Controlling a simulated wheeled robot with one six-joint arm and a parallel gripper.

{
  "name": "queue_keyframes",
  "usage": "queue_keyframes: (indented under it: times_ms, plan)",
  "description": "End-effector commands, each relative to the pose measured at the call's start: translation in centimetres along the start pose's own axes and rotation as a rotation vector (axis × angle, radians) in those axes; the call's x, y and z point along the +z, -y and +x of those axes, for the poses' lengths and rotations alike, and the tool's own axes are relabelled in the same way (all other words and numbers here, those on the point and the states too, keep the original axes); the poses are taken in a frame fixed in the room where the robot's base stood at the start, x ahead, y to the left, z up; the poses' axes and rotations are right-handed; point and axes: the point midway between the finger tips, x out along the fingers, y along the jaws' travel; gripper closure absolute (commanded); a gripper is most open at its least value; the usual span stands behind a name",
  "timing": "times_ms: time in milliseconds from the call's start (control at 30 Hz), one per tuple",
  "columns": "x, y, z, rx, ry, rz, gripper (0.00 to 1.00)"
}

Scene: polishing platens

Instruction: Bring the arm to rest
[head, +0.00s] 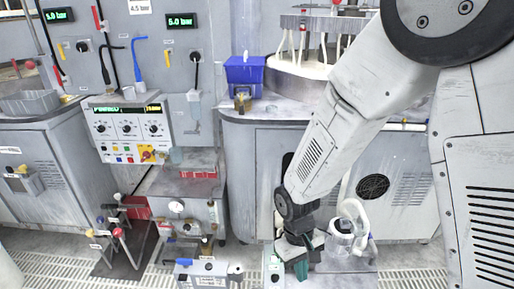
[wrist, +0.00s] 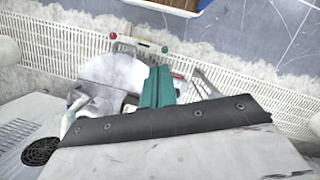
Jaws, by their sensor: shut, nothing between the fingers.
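My arm reaches down from the upper right in the head view. My gripper (head: 301,270) hangs low at its end, in front of the cabinet of the right polishing machine. In the wrist view the green fingers of my gripper (wrist: 157,87) are together with nothing between them. Behind the fingers lie a pale round piece and some metal parts that the fingers partly hide.
A white pump-like unit with a hose (head: 356,222) stands close to the right of my gripper. A grey box (head: 207,273) stands to its left, near a rack of coloured knobs (head: 118,240). A blue bin (head: 244,70) sits on the worktop. Floor grating (wrist: 233,75) runs below.

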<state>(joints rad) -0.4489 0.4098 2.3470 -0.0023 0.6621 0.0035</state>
Motion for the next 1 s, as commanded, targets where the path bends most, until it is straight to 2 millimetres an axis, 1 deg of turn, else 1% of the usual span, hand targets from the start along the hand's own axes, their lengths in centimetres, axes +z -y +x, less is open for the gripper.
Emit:
queue_keyframes:
  times_ms: [33, 167, 200, 400, 500, 700, 800, 900, 1000]
  plan:
    - [1.0, -0.6, -1.8, -0.005, -0.002, 0.016, 1.0]
    - [4.4, -2.2, -6.1, -0.018, 0.004, 0.062, 1.0]
    - [5.5, -2.7, -7.3, -0.022, 0.003, 0.077, 1.0]
    - [11.3, -4.8, -12.8, -0.042, -0.026, 0.158, 1.0]
    - [14.3, -5.6, -14.9, -0.051, -0.052, 0.201, 1.0]
    - [19.9, -6.7, -18.2, -0.06, -0.14, 0.291, 1.0]
    - [22.3, -7.1, -19.4, -0.058, -0.202, 0.338, 1.0]
    - [23.9, -7.5, -20.4, -0.052, -0.273, 0.38, 1.0]
    - [24.9, -7.8, -21.2, -0.043, -0.335, 0.413, 1.0]
